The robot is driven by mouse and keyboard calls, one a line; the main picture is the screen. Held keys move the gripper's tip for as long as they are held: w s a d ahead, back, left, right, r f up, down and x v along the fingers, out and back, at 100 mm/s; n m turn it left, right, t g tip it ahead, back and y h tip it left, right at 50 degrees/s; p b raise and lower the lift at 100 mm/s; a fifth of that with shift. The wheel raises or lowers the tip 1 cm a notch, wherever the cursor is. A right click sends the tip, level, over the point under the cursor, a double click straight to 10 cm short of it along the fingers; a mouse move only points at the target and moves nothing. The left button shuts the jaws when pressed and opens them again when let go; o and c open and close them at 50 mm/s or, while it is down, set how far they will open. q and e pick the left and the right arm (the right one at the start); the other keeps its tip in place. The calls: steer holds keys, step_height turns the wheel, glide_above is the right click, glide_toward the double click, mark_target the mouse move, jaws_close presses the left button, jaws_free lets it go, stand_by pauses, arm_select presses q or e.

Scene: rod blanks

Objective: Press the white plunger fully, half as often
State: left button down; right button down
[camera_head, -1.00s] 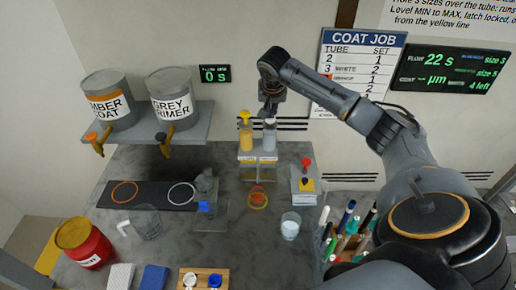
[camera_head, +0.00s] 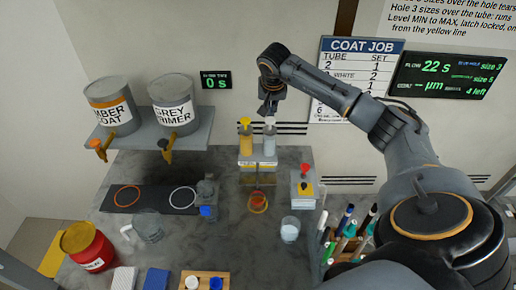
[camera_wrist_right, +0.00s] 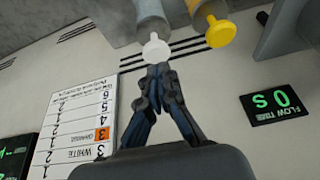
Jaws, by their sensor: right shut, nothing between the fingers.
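The white plunger (camera_head: 269,121) tops the right one of two upright tubes in a stand at the back of the bench. The yellow plunger (camera_head: 245,122) tops the left one. My right gripper (camera_head: 268,110) is shut and empty, pointing down right above the white plunger. In the right wrist view the shut fingertips (camera_wrist_right: 158,70) meet the edge of the white plunger's round cap (camera_wrist_right: 155,47); I cannot tell whether they touch. The yellow cap (camera_wrist_right: 220,33) is beside it, clear of the fingers. My left gripper is not in view.
A clear jug (camera_head: 147,228) stands left. The flow timer (camera_head: 216,80) reads 0 s.

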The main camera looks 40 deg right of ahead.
mark_target(270, 120)
steer(key=shift+f, duration=0.15)
steer(key=shift+f+b, duration=1.25)
steer(key=shift+f, duration=0.55)
steer(key=shift+r, duration=0.25)
steer(key=shift+r+p, duration=1.45)
steer(key=shift+r, duration=0.3)
step_height(270, 120, up, 6)
steer(key=p, duration=0.4)
